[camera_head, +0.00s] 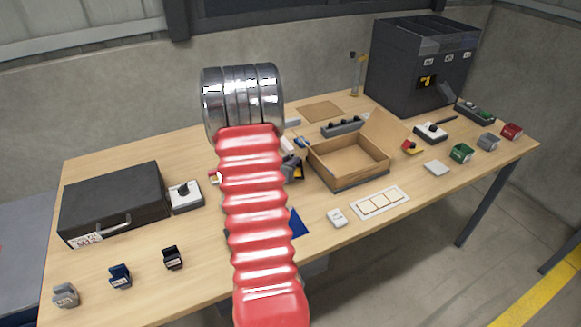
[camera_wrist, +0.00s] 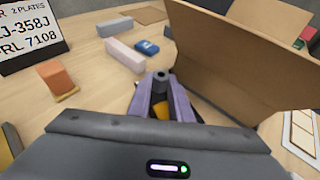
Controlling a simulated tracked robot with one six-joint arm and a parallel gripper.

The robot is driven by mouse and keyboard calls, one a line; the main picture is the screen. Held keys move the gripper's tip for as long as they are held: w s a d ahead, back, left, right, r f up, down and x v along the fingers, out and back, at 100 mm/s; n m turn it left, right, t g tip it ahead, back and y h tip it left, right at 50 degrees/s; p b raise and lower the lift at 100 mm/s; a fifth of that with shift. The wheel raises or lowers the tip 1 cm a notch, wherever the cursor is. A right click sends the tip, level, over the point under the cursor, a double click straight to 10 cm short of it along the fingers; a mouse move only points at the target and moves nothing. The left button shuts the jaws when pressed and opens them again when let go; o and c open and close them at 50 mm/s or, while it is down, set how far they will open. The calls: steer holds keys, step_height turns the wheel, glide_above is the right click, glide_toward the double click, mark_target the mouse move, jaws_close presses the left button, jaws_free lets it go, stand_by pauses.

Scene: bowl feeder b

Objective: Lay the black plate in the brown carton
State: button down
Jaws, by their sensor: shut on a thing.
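My gripper (camera_wrist: 161,95) is shut on a small dark piece (camera_wrist: 160,78), which I take for the black plate. Only a narrow part of it shows between the fingers, so its face and tilt cannot be told. The brown carton (camera_head: 330,165) stands open on the table, with one flap raised at its back right. In the wrist view a carton wall (camera_wrist: 225,60) rises just right of my fingers. In the head view my gripper (camera_head: 292,168) is at the left of the carton, partly behind my red arm. The carton's visible floor looks empty.
A black case (camera_head: 115,200) and a white switch box (camera_head: 186,195) are at the left. A blue sheet (camera_head: 298,222) and a white framed panel (camera_head: 380,203) lie in front. An orange block (camera_wrist: 57,78) and a pale block (camera_wrist: 125,55) are left of my fingers.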

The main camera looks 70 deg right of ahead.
steer(key=shift+f, duration=1.5)
steer(key=shift+f, duration=0.1)
steer(key=c, duration=1.6)
jaws_free()
steer(key=shift+v, duration=3.85)
